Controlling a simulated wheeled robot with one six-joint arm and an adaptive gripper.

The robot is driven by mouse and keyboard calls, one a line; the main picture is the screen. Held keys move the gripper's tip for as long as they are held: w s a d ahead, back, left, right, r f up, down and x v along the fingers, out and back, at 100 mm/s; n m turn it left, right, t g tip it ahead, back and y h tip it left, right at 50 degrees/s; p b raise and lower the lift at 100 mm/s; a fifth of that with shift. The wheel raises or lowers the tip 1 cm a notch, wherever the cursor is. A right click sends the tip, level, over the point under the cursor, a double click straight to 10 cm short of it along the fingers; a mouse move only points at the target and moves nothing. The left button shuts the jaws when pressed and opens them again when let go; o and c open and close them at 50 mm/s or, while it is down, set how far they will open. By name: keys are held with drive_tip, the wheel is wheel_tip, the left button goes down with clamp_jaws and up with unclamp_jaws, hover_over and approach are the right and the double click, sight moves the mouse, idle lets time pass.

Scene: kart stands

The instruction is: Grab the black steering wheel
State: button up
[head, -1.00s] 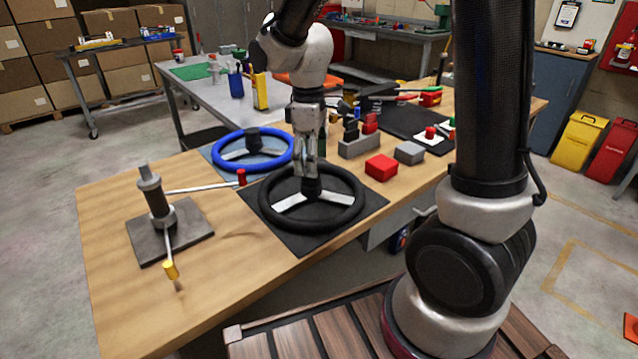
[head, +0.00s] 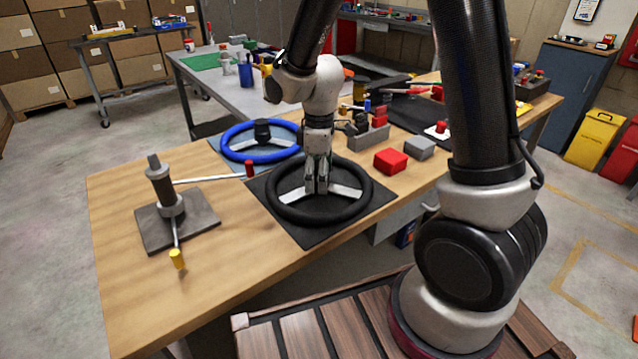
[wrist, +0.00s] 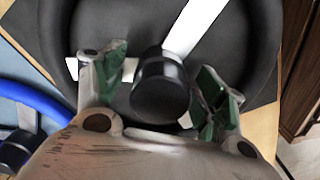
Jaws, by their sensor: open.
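The black steering wheel (head: 366,197) lies flat on a dark square mat (head: 312,238) near the front edge of the wooden workbench. It has pale spokes and a black central hub (wrist: 160,86). My gripper (head: 316,190) points down over the middle of the wheel. In the wrist view my gripper (wrist: 163,88) is open, with its green-padded fingers on either side of the hub and a gap to each side. In the head view the fingers hide the hub. I cannot tell whether the fingers touch the spokes.
A blue steering wheel (head: 232,150) lies just behind and left. A grey stand with levers (head: 172,205) stands on the left of the bench (head: 115,290). A red block (head: 391,161) and a grey block (head: 420,148) sit to the right. The bench's front left is clear.

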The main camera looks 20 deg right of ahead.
clamp_jaws()
idle(0.3)
